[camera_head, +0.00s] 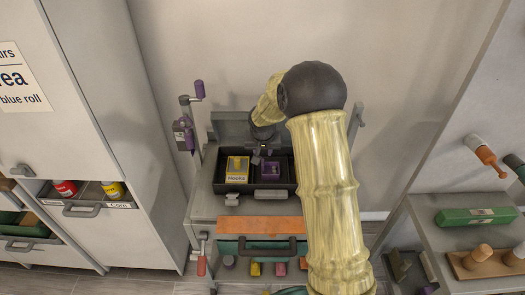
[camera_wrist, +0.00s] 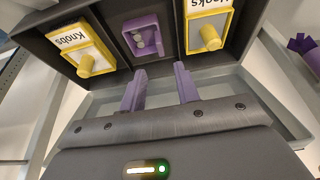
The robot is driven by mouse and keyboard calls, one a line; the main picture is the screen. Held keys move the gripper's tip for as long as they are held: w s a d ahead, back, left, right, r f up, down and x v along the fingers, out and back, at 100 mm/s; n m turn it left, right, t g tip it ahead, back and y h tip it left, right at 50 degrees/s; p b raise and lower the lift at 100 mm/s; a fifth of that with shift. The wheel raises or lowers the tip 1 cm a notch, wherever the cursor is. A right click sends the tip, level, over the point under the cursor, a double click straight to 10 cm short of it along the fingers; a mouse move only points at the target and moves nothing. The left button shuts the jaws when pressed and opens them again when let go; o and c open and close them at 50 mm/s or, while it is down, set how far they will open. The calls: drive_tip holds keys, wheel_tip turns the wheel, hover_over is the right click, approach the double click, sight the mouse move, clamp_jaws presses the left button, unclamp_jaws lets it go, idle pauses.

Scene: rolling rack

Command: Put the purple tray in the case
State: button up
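The purple tray (camera_wrist: 147,42) sits inside the dark case (camera_wrist: 165,14), between two yellow trays, with small round grey pieces in it. In the head view the purple tray (camera_head: 270,169) is in the right part of the case (camera_head: 262,187), partly hidden by my arm. My gripper (camera_wrist: 160,68) has its two purple fingers apart, with nothing between them. The fingertips are close to the tray's near side in the wrist view; I cannot tell whether they touch it.
A yellow tray labelled Hooks (camera_head: 237,169) stands left in the case; a yellow Knobs tray (camera_wrist: 83,47) shows in the wrist view. The rolling rack (camera_head: 207,205) carries the case. A purple-handled crank (camera_head: 198,90) stands at left. Shelves (camera_head: 460,240) with tools are at right.

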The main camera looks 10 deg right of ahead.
drive_tip(key=s+r+n+g, duration=0.1)
drive_tip(key=s+r, duration=0.2)
drive_tip(key=s, duration=1.2)
drive_tip(key=s+d+r+n, duration=0.1)
drive_tip(key=s+r, duration=0.2)
drive_tip(key=s, duration=1.1)
drive_tip(key=shift+s+d+r+g+y, duration=0.3)
drive_tip(key=shift+s+g+y, duration=0.1)
drive_tip(key=shift+p+v, duration=0.75)
drive_tip(key=shift+v, duration=0.1)
drive_tip(key=shift+w, duration=0.2)
